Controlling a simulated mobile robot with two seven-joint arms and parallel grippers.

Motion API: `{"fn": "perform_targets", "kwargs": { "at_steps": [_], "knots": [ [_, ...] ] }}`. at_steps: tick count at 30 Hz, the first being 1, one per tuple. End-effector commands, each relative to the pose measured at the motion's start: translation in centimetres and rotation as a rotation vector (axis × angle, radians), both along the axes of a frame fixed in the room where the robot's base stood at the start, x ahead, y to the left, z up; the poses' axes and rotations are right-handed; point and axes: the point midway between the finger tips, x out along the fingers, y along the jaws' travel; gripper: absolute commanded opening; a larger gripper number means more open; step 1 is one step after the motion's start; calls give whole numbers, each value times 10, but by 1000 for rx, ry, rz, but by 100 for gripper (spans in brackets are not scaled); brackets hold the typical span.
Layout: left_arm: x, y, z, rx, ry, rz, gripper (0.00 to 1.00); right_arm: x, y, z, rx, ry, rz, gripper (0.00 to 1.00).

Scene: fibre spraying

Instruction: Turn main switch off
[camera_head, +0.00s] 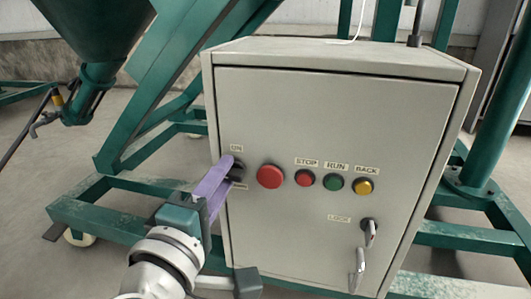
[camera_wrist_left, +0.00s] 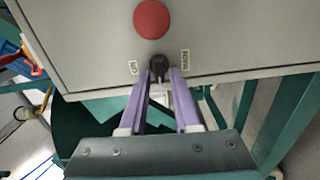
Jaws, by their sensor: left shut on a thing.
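The main switch (camera_head: 237,172) is a black rotary knob at the left edge of the grey control box's front. An "ON" label (camera_head: 236,148) sits above it, and a label below it is partly hidden by my fingers. My left gripper (camera_head: 231,166) reaches it from the lower left with purple fingers. In the left wrist view the fingertips (camera_wrist_left: 160,74) stand on either side of the black knob (camera_wrist_left: 158,64), shut on it. How far the knob is turned is hard to tell. My right gripper is not in view.
The control box (camera_head: 300,230) also carries a large red button (camera_head: 270,176), a red stop button (camera_head: 305,177), a green run button (camera_head: 333,182) and a yellow back button (camera_head: 363,186). A key lock (camera_head: 369,228) is lower right. Green frame beams (camera_head: 110,212) surround the box.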

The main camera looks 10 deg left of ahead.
Motion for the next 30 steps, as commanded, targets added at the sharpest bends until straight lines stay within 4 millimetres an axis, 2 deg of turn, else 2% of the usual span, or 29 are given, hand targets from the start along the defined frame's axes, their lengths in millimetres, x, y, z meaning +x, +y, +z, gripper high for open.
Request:
{"fn": "perform_targets", "kwargs": {
  "at_steps": [9,21,22,25,30],
  "knots": [
    [0,0,-1,-66,3,-1,0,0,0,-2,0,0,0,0],
    [0,0,-1,-70,3,-1,0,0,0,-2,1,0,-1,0],
    [0,0,-1,-70,3,-1,34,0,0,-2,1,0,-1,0],
    [0,0,-1,-69,3,0,45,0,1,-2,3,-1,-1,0],
    [0,0,-1,-69,2,0,45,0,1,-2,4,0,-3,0]
  ]
}}
